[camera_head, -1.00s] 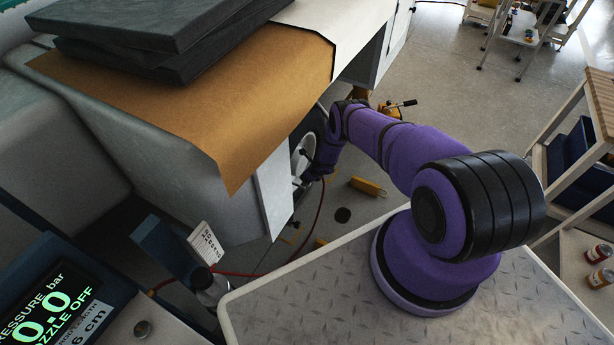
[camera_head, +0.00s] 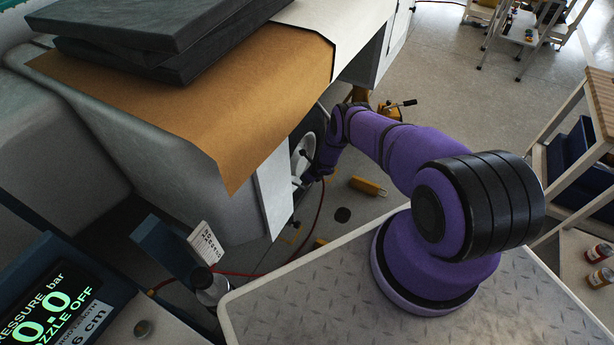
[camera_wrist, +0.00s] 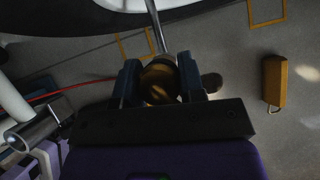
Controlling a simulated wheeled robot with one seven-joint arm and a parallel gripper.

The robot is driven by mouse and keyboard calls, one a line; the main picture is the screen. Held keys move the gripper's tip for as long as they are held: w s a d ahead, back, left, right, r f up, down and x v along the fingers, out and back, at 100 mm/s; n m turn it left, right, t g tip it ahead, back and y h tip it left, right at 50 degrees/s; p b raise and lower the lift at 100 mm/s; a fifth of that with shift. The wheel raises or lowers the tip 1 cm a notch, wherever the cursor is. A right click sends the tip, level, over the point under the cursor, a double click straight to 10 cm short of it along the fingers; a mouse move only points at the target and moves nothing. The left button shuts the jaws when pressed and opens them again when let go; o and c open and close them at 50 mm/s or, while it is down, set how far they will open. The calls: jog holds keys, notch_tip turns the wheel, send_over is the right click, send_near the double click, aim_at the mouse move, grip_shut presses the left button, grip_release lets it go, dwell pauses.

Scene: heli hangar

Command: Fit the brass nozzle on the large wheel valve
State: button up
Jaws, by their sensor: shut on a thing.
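My gripper (camera_wrist: 160,82) is shut on the brass nozzle (camera_wrist: 159,84), which sits between its two dark fingers in the wrist view. A thin metal rod (camera_wrist: 155,28) runs from above down to the nozzle; I cannot tell whether they touch or whether it is the valve stem. In the head view, my arm reaches down beside the large wheel (camera_head: 304,150), under the sheet-covered body. There the nozzle and fingertips are hidden or too small to make out. A display (camera_head: 48,308) reads 0.0 bar and NOZZLE OFF.
A red hose (camera_head: 316,213) runs along the floor near the wheel. A yellow block (camera_head: 367,186) lies to the right of the wheel and also shows in the wrist view (camera_wrist: 274,82). A wooden shelf (camera_head: 572,160) stands at the right. Open floor lies beyond my arm.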

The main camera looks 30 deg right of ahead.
jog(key=shift+f, duration=0.3)
jog(key=o, duration=0.7)
jog(key=shift+v, duration=5.55)
jog(key=shift+w, duration=0.1)
jog(key=shift+r, duration=0.1)
